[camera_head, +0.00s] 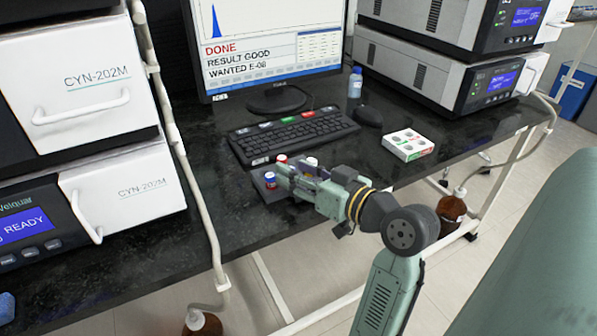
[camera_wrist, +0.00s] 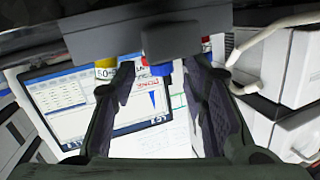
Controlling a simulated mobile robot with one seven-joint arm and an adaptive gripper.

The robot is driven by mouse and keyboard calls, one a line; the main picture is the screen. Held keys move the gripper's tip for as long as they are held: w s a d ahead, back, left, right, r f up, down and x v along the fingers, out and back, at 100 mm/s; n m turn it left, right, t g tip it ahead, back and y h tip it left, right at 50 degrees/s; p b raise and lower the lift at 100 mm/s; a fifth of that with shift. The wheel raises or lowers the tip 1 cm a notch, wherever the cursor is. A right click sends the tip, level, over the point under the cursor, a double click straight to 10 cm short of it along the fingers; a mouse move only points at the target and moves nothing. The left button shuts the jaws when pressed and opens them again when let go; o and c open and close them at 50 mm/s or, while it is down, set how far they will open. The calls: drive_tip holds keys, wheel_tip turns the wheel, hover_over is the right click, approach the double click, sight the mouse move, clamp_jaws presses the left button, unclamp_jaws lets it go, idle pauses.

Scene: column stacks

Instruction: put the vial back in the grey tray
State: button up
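The grey tray (camera_head: 274,193) lies on the black bench in front of the keyboard, partly hidden by my gripper (camera_head: 286,178). A vial with blue and red on it (camera_head: 270,181) is at the tray's left end. A red top (camera_head: 282,159) and a white and blue top (camera_head: 311,162) show behind my gripper. In the wrist view, which is upside down, my fingers (camera_wrist: 160,75) are spread apart, with a blue and red vial (camera_wrist: 162,69) seen between them and no clear contact. A yellow-banded vial (camera_wrist: 105,72) is beside the left finger. Which vial the task means, I cannot tell.
A keyboard (camera_head: 292,136) and monitor (camera_head: 270,45) stand behind the tray. Instrument stacks flank the bench; a white pipe (camera_head: 190,170) rises at left.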

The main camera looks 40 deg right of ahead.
drive_tip(key=s+r, duration=0.1)
drive_tip(key=s, duration=1.1)
drive_tip(key=shift+d+r, duration=0.3)
